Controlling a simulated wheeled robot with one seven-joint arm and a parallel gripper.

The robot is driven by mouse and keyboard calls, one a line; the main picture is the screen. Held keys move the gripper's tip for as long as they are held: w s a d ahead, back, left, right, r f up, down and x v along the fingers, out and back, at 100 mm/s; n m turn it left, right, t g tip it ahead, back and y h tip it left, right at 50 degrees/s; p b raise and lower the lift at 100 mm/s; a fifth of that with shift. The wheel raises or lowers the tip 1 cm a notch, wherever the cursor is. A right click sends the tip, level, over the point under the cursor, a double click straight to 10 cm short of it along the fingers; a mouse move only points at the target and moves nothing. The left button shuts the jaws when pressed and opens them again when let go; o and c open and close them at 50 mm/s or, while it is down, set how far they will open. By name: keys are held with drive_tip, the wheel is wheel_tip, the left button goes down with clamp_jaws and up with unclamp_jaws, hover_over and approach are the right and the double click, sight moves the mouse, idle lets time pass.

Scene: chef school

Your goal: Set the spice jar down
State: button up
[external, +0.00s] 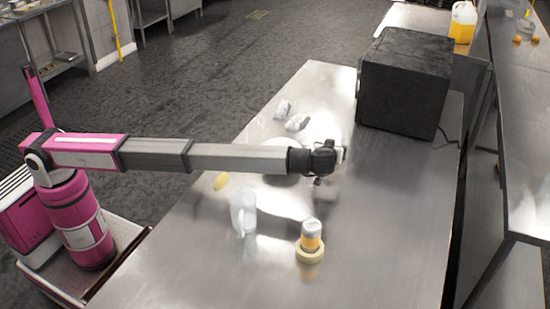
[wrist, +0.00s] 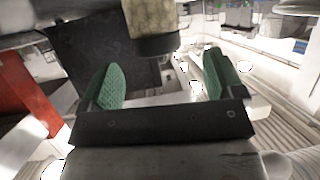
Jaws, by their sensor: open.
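The spice jar (external: 311,233), orange with a pale upper part, stands upright on the steel table (external: 370,270) in the external view. A pale yellow ring (external: 309,253), like a tape roll, is at its base; I cannot tell whether the jar stands on it or inside it. My gripper (external: 325,172) is above the table, behind the jar and apart from it. In the wrist view my gripper (wrist: 163,75) has its green-padded fingers spread wide, with nothing held between them. A mottled beige and dark object (wrist: 152,22) at that view's top is unclear.
A clear jug (external: 243,211) stands left of the jar, with a yellow item (external: 221,181) behind it. Two crumpled white items (external: 290,115) lie behind my arm. A large dark box (external: 405,85) stands at the back right. The table's front right is clear.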

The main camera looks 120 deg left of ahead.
drive_tip(key=shift+x, duration=2.75)
drive_tip(key=shift+w+r, duration=0.2)
drive_tip(key=shift+c, duration=0.3)
drive_tip(key=c, duration=1.1)
